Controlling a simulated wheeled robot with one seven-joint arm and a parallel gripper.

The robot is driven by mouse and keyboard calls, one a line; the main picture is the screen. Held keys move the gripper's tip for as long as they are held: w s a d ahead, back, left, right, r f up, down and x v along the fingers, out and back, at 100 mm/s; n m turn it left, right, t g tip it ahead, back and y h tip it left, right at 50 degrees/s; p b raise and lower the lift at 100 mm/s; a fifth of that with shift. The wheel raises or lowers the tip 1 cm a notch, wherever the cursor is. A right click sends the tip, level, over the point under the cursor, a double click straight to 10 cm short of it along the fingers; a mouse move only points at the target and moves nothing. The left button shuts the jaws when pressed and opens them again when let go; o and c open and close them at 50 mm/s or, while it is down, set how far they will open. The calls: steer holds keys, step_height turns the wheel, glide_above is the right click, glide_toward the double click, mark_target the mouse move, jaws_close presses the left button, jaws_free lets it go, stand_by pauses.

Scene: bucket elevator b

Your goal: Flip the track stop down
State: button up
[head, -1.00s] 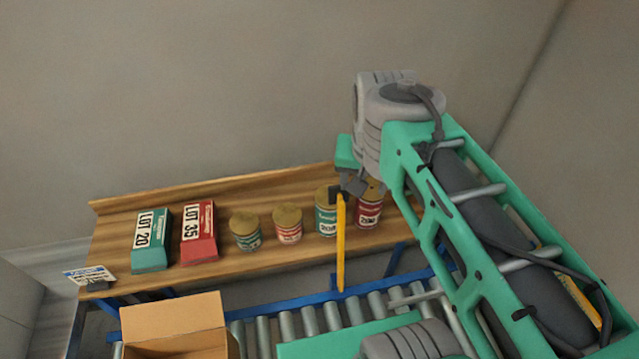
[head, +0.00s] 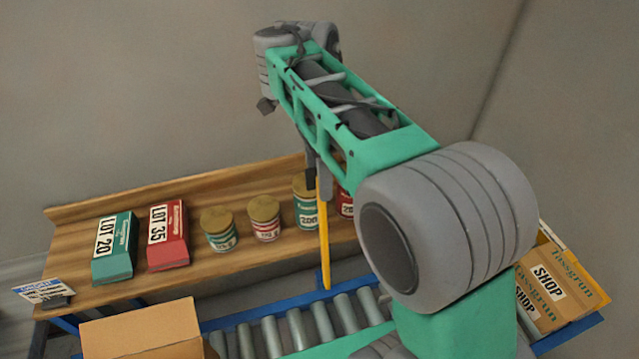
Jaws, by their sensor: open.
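The track stop appears to be the thin yellow bar (head: 324,240). It stands upright in the head view, in front of the shelf and behind the roller conveyor. My gripper (head: 318,180) is largely hidden behind my forearm. Dark and grey finger-like parts show below the forearm, at the top end of the yellow bar. They seem open beside it or around it. I cannot tell whether they touch the bar. The bar's lower end meets the blue conveyor rail (head: 285,305).
A wooden shelf (head: 190,287) holds a teal LOT 20 box (head: 115,248), a red LOT 35 box (head: 168,236) and several cans. SHOP cartons (head: 558,285) are at right. A small sign (head: 45,290) stands at far left.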

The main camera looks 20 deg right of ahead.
steer(key=shift+c, duration=0.6)
jaws_close()
stand_by(0.4)
